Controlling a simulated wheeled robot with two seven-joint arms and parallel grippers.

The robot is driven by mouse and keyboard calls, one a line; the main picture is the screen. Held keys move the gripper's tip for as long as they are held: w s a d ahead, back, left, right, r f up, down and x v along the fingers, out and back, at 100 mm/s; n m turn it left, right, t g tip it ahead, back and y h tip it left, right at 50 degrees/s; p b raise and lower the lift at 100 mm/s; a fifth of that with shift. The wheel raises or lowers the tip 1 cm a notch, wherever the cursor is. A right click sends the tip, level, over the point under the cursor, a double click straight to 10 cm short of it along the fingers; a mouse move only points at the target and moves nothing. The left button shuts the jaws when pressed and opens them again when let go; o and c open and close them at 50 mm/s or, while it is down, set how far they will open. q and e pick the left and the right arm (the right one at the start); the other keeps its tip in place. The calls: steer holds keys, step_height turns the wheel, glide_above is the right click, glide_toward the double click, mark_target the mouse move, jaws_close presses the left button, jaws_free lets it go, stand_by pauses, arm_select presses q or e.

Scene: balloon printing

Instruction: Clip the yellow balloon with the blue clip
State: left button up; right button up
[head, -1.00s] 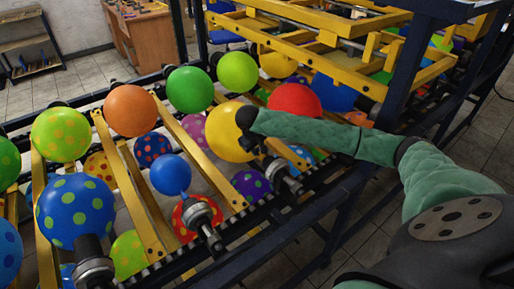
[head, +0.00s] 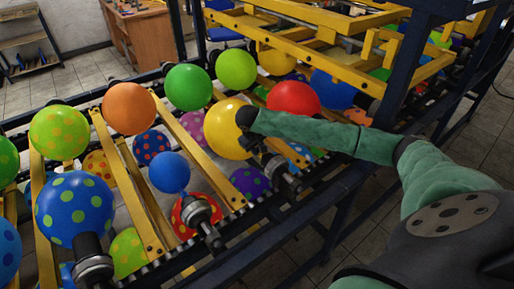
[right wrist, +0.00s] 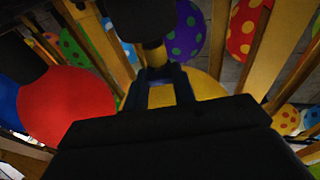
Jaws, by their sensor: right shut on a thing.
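The yellow balloon (head: 226,132) sits on the printing rack in the head view, on a nozzle (head: 285,180). In the right wrist view the yellow balloon (right wrist: 205,84) shows beyond the gripper, with its neck end by a dark nozzle. My right gripper (head: 256,146) is right at the balloon's nozzle side. It is shut on the blue clip (right wrist: 183,87), whose two dark blue prongs reach toward the balloon's neck, one on each side. Whether the clip pinches the neck cannot be told. In the head view the clip is hidden. My left gripper is not in view.
Several other balloons stand on the rack, including a small blue one (head: 170,172), an orange one (head: 129,109) and a red one (head: 293,99). Yellow rails (head: 181,120) run between them. A dark blue frame post (head: 404,85) stands behind my right arm.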

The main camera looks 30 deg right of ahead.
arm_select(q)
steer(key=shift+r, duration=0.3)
arm_select(e)
steer(key=shift+d+f, duration=0.1)
steer(key=shift+f, duration=0.25)
stand_by(0.3)
steer(key=o, duration=0.9)
steer(key=shift+o, duration=0.2)
steer(key=shift+w+p+v, duration=0.15)
steer(key=shift+p+v, duration=0.6)
steer(key=shift+p, duration=0.1)
steer(key=shift+w+p+v, duration=0.1)
steer(key=shift+p+v, duration=0.7)
arm_select(q)
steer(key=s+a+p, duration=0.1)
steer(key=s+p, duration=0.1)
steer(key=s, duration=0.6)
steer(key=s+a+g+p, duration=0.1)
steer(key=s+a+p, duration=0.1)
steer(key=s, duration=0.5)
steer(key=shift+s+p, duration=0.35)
steer(key=shift+p, duration=0.3)
arm_select(e)
steer(key=shift+w+v, duration=0.2)
steer(key=shift+v, duration=1.25)
steer(key=shift+w+v, duration=0.2)
steer(key=shift+v, duration=1.3)
